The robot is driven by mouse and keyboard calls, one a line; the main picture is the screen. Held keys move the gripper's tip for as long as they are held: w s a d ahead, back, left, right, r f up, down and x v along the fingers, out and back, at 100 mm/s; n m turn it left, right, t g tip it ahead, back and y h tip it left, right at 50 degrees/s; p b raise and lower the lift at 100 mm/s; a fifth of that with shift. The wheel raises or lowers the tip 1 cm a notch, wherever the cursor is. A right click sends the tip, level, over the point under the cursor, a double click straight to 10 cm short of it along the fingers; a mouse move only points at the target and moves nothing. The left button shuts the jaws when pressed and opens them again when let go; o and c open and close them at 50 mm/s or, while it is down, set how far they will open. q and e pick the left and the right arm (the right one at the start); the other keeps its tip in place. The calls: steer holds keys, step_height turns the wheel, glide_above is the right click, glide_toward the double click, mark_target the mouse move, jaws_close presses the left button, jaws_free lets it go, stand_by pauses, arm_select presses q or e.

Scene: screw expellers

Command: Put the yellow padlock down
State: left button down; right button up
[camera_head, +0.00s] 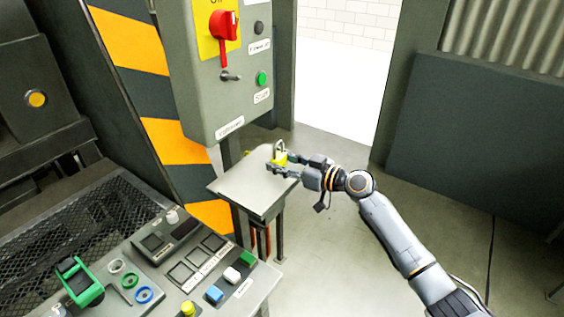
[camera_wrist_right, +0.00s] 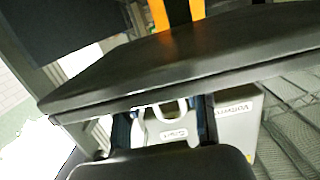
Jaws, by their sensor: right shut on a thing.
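The yellow padlock (camera_head: 280,158) is upright with its shackle up, over the right part of the small grey stand top (camera_head: 234,190) in the head view. My right gripper (camera_head: 281,165) reaches in from the right and is shut on the padlock. I cannot tell whether the padlock touches the stand top. In the right wrist view, a pale body with a loop and a label (camera_wrist_right: 168,130) shows between the dark fingers; its colour is washed out. My left gripper is not in view.
A grey switch box (camera_head: 210,115) with a red rotary switch (camera_head: 224,26) and a green button (camera_head: 262,78) hangs above the stand. A control console (camera_head: 205,250) with several buttons and a green handle (camera_head: 78,282) is at the lower left. The stand top's left part is clear.

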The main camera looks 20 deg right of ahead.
steer(key=shift+f, duration=0.15)
steer(key=o, duration=1.1)
steer(key=shift+c, duration=0.2)
